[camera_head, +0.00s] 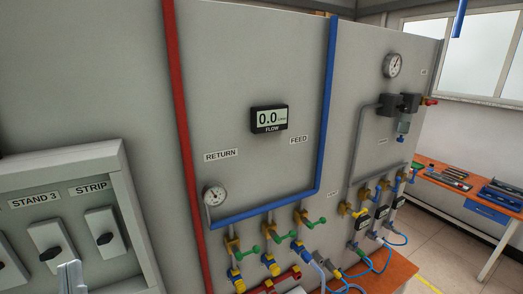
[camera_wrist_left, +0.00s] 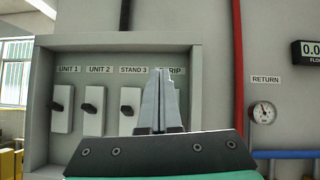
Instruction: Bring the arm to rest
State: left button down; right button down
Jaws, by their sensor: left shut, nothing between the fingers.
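My left gripper (camera_head: 71,277) shows at the bottom left of the head view, with only its pale fingers in sight. In the left wrist view the gripper (camera_wrist_left: 160,100) has its two fingers together with nothing between them. The fingers stand in front of the switch panel (camera_wrist_left: 114,45) and cover the switch under the STRIP label. In the head view the fingers overlap the lower part of the STAND 3 switch (camera_head: 50,245); I cannot tell whether they touch anything. The STRIP switch (camera_head: 104,236) shows clear in the head view. My right gripper is not in view.
A red pipe (camera_head: 182,130) and a blue pipe (camera_head: 327,110) run down the grey wall. A flow display (camera_head: 269,118), a gauge (camera_head: 215,195) and several green-handled valves (camera_head: 271,229) sit to the right. An orange workbench (camera_head: 455,195) with tools stands at the far right.

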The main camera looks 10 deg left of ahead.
pick_arm(q)
notch_tip(320, 180, up, 19)
jog(key=s+d+n+t+h, duration=0.1)
jog(key=d+n+t+h, duration=0.2)
jog(key=n, duration=1.4)
jog(key=d+r+n+t+h, duration=0.2)
jog(key=d+n+t+h, duration=0.3)
jog(key=h, duration=1)
jog(key=d+n, duration=0.2)
jog(key=n, duration=0.1)
jog(key=shift+s+d+r+h+p, duration=0.3)
jog(key=shift+s+r, duration=0.1)
